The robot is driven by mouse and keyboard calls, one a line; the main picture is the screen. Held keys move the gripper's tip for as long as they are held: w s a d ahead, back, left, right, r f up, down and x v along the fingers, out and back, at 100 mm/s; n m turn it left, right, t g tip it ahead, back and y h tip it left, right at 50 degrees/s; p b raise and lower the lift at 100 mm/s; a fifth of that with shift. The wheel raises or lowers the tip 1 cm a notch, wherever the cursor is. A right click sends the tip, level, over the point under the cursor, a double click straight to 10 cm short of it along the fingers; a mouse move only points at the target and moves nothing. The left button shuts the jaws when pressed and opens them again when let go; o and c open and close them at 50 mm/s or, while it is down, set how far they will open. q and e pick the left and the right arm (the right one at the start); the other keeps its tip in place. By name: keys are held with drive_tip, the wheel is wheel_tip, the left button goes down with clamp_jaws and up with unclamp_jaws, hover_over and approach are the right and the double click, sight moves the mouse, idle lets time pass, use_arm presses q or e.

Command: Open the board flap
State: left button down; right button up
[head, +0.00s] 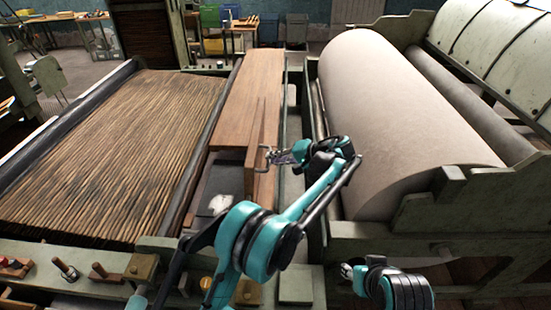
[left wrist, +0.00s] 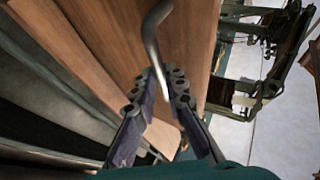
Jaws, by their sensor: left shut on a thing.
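The board flap (head: 254,142) is a narrow brown wooden panel standing roughly on edge at the near end of the long wooden board. A dark recess (head: 222,188) shows open to its left. A bent metal handle (head: 265,158) sticks out from the flap; in the left wrist view the handle (left wrist: 152,40) runs down between the fingers. My left gripper (head: 284,157) is to the right of the flap, shut on the handle; its fingertips show in the left wrist view (left wrist: 163,86).
The slatted lattice apron (head: 110,150) lies to the left. A large pale roller (head: 385,120) lies to the right, behind a green side frame (head: 470,210). A narrow gap separates the board from the roller's frame. Wooden-handled levers (head: 65,270) stand at lower left.

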use_arm(q)
drive_tip(key=c, duration=1.8)
unclamp_jaws()
drive_tip(key=shift+s+a+f, duration=0.1)
drive_tip(key=shift+s+f, duration=0.05)
drive_tip(key=shift+f, duration=0.35)
drive_tip(key=shift+o, duration=1.2)
drive_tip(key=shift+a+f, duration=0.1)
drive_tip(key=shift+a, duration=0.05)
drive_tip(key=v, duration=1.1)
drive_tip(key=shift+d+r, duration=0.25)
drive_tip(key=shift+r, duration=0.1)
use_arm(e)
drive_tip(key=shift+w+a, duration=0.15)
